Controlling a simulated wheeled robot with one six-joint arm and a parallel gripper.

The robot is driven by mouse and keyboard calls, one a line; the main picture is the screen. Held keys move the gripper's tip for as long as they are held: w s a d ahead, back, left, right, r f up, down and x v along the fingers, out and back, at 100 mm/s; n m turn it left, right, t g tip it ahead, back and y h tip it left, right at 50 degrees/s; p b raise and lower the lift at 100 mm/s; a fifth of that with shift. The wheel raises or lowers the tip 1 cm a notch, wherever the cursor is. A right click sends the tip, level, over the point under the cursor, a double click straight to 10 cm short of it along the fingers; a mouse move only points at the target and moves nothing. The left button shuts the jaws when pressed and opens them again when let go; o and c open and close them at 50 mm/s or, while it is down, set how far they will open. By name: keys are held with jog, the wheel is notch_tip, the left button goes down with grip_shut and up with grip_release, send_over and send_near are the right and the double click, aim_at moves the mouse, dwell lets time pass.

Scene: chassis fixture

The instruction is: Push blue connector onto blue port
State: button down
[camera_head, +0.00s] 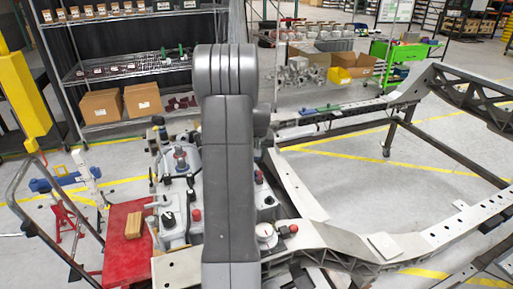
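My grey arm (228,170) rises through the middle of the head view and hides part of the chassis behind it. My gripper is not visible. A small blue part (308,112) lies on the far rail of the chassis frame, just right of my arm. It is too small to tell whether it is the blue connector, the blue port or both together. A green part (350,105) lies beside it on the same rail. No other blue connector or port can be made out on the chassis.
The grey chassis frame (300,190) spreads to the right. A red table (128,240) and a yellow post (22,95) stand at the left. Shelves (130,75) with cardboard boxes stand behind. A green cart (398,52) stands at the back right. Open floor shows inside the frame.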

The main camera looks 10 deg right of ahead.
jog(key=shift+w+a+f, duration=0.1)
jog(key=shift+w+f, duration=0.05)
jog(key=shift+w, duration=0.15)
jog(key=shift+f+b, duration=1.2)
jog(key=shift+f, duration=1.05)
jog(key=shift+r, duration=0.15)
jog(key=shift+b, duration=0.4)
jog(key=shift+f+b, duration=0.9)
jog(key=shift+f, duration=0.25)
jog(key=shift+f+b, duration=0.45)
jog(key=shift+f, duration=0.1)
